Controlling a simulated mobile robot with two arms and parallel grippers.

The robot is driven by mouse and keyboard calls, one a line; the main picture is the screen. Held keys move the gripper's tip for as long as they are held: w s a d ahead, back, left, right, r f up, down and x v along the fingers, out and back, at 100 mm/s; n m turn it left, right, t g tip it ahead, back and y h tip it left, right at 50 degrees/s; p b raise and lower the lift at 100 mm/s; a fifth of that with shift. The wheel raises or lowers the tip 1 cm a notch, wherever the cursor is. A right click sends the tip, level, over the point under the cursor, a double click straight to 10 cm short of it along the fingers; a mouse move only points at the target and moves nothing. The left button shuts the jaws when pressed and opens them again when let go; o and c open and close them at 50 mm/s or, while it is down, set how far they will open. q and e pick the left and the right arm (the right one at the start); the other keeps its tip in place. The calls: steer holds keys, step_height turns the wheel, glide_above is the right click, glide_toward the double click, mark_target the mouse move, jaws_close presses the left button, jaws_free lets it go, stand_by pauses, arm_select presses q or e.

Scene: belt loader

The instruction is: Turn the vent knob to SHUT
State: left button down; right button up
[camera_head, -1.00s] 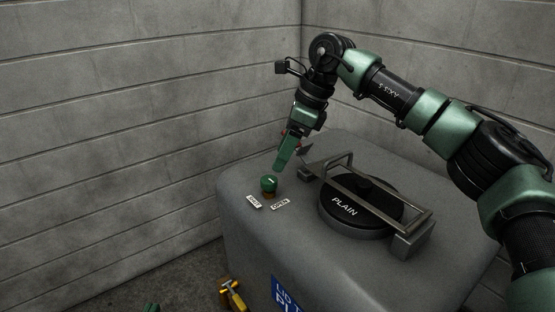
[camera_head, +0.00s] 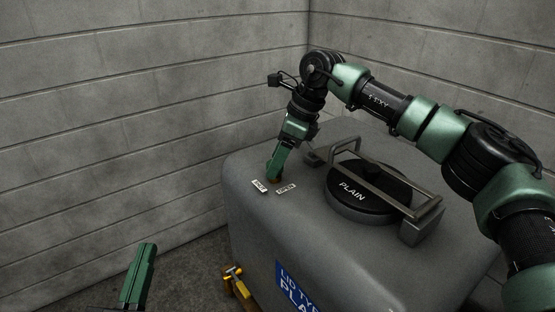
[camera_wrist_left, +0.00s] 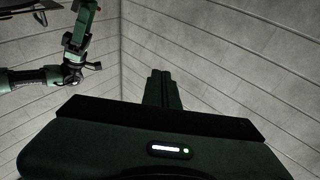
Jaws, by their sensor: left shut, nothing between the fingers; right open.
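The grey tank (camera_head: 290,225) has two small white labels on its top, the SHUT label (camera_head: 260,186) on the left and the OPEN label (camera_head: 286,188) on the right. My right gripper (camera_head: 274,174) points down with its fingers at the vent knob's place just behind these labels. Its fingers hide the knob, so its pointer and any contact cannot be made out. My left gripper (camera_head: 140,272) is shut and empty at the bottom left, away from the tank. Its fingers also show in the left wrist view (camera_wrist_left: 160,88), where the right arm is at upper left.
A round black lid marked PLAIN (camera_head: 360,187) under a metal bar handle (camera_head: 392,183) stands right of my right gripper. A yellow valve-like fitting (camera_head: 236,282) is at the tank's lower left. A blue label (camera_head: 296,288) is on the front. Block walls close off the back.

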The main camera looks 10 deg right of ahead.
jaws_close()
